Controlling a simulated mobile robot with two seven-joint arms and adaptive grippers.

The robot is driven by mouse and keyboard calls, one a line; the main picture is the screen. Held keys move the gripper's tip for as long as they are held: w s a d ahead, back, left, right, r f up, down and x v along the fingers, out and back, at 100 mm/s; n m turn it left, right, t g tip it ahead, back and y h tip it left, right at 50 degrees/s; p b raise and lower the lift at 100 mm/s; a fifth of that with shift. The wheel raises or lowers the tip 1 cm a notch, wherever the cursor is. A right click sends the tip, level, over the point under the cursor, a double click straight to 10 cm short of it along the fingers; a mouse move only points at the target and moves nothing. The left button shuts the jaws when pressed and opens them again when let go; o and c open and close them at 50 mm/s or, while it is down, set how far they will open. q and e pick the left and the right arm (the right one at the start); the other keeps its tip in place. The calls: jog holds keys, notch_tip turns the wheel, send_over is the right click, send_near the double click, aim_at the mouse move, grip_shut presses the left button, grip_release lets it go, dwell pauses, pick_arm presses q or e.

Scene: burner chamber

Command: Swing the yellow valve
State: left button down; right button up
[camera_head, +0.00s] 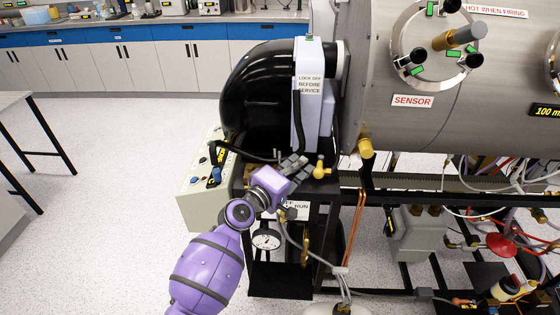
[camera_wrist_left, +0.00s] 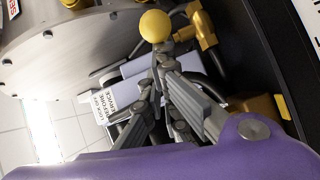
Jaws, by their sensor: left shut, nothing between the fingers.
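The yellow valve (camera_head: 320,170) sits on the black frame at the foot of the burner, just right of my left gripper (camera_head: 298,166). In the left wrist view a round yellow knob (camera_wrist_left: 155,26) and a brass-coloured elbow (camera_wrist_left: 203,28) show beyond the fingertips. My left gripper (camera_wrist_left: 163,62) is shut and empty, with its fingertips close to the knob; I cannot tell whether they touch it. The lower part of the valve is hidden in the wrist view. My right gripper is in neither view.
The black burner housing (camera_head: 258,95) and its lilac box (camera_head: 309,80) rise just behind the gripper. The steel chamber (camera_head: 450,105) fills the right. A gauge (camera_head: 266,240) and orange pipes (camera_head: 353,228) lie below. Open floor (camera_head: 110,200) is at left.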

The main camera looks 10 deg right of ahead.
pick_arm(q)
jog(key=shift+s+d+f, duration=0.15)
jog(key=shift+s+d, duration=0.35)
jog(key=shift+s, duration=0.15)
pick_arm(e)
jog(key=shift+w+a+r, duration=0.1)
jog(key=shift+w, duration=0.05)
